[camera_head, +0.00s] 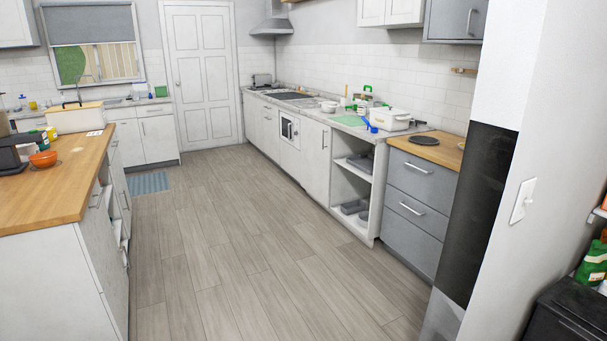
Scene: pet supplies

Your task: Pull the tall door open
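A tall white panelled door (204,85) stands shut in the back wall, at the far end of the kitchen floor. Neither of my grippers shows in the head view.
A wood-topped island (65,185) stands at left. A long counter (318,163) and a grey drawer unit (412,208) line the right. A wall end with a switch (522,200) is near at right. The floor (225,235) between is clear; a small mat (149,183) lies beyond the island.

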